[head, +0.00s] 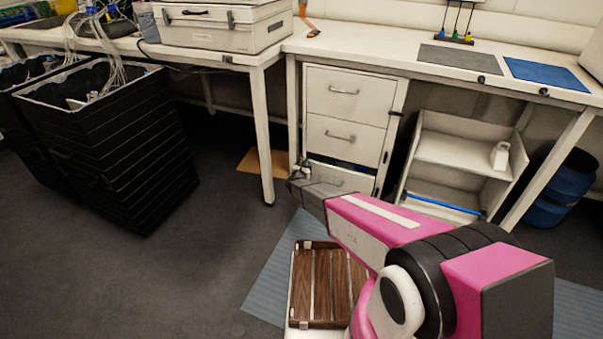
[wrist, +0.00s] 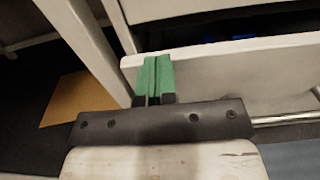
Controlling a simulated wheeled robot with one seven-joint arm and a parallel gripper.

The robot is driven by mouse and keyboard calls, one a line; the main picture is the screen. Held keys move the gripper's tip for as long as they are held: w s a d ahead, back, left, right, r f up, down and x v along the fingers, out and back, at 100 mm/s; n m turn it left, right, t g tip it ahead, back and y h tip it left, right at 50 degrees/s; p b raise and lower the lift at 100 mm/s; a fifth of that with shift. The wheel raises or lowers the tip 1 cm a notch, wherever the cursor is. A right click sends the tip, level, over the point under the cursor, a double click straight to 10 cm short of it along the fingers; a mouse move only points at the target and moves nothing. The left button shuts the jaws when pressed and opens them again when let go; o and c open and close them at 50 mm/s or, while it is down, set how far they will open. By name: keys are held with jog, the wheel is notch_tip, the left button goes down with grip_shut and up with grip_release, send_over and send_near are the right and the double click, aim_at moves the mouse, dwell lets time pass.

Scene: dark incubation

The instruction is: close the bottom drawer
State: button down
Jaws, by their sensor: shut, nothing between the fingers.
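The white drawer cabinet (head: 345,105) stands under the bench. Its bottom drawer (head: 345,179) is partly open, with a dark gap above its front. In the wrist view the drawer front (wrist: 235,75) spans the right side, with its bar handle (wrist: 288,119) at the lower right. My gripper (head: 303,169) is at the left end of this front. Its green fingers (wrist: 153,62) are shut together and empty, overlapping the front's upper left corner. I cannot tell whether they touch it. My arm hides part of the drawer's lower area.
The upper drawer (head: 343,90) and middle drawer (head: 342,134) look shut. A bench leg (head: 262,135) stands just left of the cabinet. An open shelf unit (head: 462,150) is to the right. Black bins (head: 115,150) stand at the left; the floor between is clear.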

jog(key=shift+x, duration=2)
jog(key=shift+s, duration=0.15)
